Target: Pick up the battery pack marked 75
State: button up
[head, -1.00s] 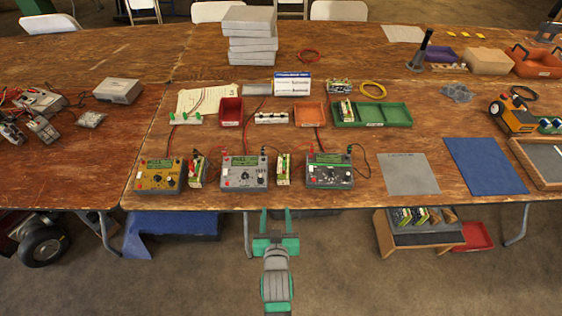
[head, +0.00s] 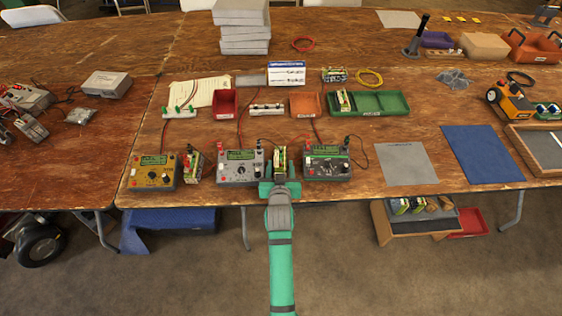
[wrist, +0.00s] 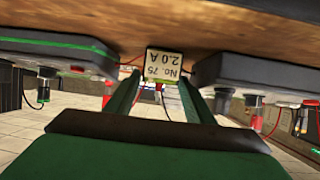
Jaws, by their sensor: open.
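The battery pack marked "No. 75 2.0 A" (wrist: 164,64) stands between two chargers in the wrist view. It also shows in the head view (head: 280,159), upright between the grey charger (head: 240,168) and the dark green-topped charger (head: 327,163). My gripper (head: 280,186) is at the table's front edge, at this pack. In the wrist view the gripper's two green fingers (wrist: 153,97) are apart, one to each side of the pack's label. I cannot tell whether they touch it. The pack's lower part is hidden by the gripper in the head view.
Another pack (head: 193,167) stands between the yellow charger (head: 154,173) and the grey charger. Cables run behind the chargers to small bins. A green tray (head: 385,104) holds one pack. A grey mat (head: 407,165) and a blue mat (head: 483,154) lie clear at right.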

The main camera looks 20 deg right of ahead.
aim_at(281, 164)
jog(key=shift+x, duration=2.35)
jog(key=c, duration=1.2)
jog(key=shift+r, duration=0.15)
grip_shut()
